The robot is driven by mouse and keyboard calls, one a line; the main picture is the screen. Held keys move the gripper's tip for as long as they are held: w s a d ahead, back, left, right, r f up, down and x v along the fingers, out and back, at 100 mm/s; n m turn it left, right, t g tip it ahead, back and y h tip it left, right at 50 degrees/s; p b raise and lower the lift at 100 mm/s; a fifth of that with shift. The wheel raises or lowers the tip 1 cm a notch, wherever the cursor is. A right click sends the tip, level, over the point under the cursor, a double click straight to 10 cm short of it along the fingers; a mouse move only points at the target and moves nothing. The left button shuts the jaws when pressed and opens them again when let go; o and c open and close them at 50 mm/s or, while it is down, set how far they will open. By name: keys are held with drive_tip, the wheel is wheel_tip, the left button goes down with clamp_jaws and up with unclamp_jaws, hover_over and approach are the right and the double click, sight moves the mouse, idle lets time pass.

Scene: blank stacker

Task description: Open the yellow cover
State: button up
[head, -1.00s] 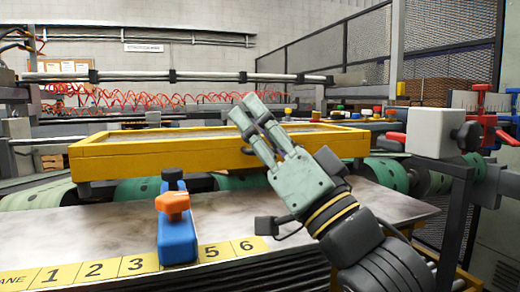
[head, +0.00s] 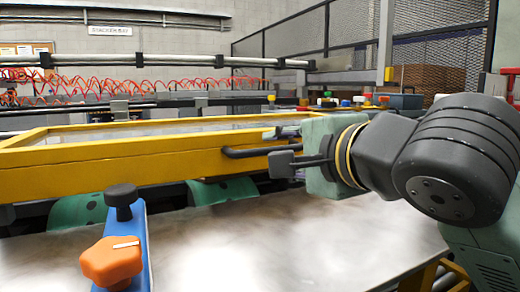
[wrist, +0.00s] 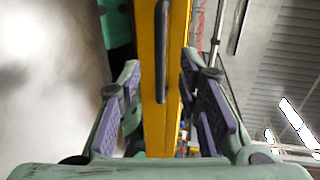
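The yellow cover (head: 100,170) is a wide frame with a clear panel, lying level above the metal sheet in the head view. Its black bar handle (head: 255,151) is on the near side. In the wrist view the yellow frame (wrist: 178,30) runs up the middle, with the black handle (wrist: 162,50) on it. My gripper (wrist: 165,95) is open, its purple-padded fingers on either side of the handle and apart from it. In the head view my gripper is at the cover's right part, its fingers mostly hidden behind the wrist.
A blue clamp with an orange knob (head: 112,262) stands at the front left, on the bare metal sheet (head: 300,235). Green rollers (head: 222,190) lie under the cover. Red coiled hoses (head: 150,90) and a mesh fence (head: 440,60) are behind.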

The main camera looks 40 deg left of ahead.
sight(264, 152)
drive_tip(key=p+x, duration=0.1)
drive_tip(key=x, duration=0.7)
drive_tip(key=shift+w+a, duration=0.1)
clamp_jaws()
idle(0.6)
